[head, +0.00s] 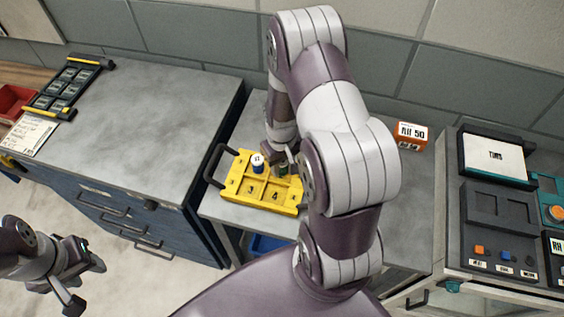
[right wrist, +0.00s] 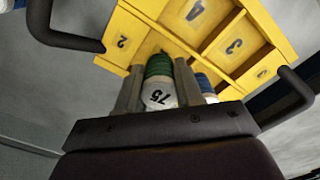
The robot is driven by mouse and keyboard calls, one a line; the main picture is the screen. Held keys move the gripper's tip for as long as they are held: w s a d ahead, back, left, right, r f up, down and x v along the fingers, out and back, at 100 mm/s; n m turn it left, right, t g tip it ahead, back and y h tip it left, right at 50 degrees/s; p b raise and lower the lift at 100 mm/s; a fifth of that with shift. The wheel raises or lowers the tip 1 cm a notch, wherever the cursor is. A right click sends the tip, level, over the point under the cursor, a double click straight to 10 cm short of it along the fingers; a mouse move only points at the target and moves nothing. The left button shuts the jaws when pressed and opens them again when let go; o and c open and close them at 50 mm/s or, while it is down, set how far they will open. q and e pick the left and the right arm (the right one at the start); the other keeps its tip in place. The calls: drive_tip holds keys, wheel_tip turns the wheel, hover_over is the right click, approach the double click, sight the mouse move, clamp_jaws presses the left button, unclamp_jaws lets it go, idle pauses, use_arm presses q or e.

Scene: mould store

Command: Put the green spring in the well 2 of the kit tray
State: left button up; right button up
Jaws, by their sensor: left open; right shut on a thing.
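The yellow kit tray (head: 234,184) lies on the grey middle bench, with numbered wells. The right wrist view shows the tray's rim (right wrist: 112,52) with the number 2 beside the green spring. The green spring (right wrist: 158,66), with a white end marked 75, is between the two fingers of my right gripper (right wrist: 157,92), which is shut on it. It is at well 2; I cannot tell how deep it sits or whether it touches the floor. In the head view my right gripper (head: 282,167) partly hides it. My left gripper (head: 85,283) is open and empty, low at the left.
A blue and white spring (head: 257,163) stands in the well beside, close to my right gripper. The tray has black handles (head: 213,166). An orange box (head: 411,136) stands at the bench's back right. The left cabinet top (head: 150,120) is mostly clear. My right arm hides part of the bench.

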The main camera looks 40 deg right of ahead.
drive_tip(key=shift+f, duration=0.4)
idle(0.3)
drive_tip(key=o, duration=1.2)
drive_tip(key=shift+c, duration=0.2)
drive_tip(key=c, duration=0.4)
drive_tip(key=shift+r+p, duration=0.6)
drive_tip(key=shift+r, duration=0.15)
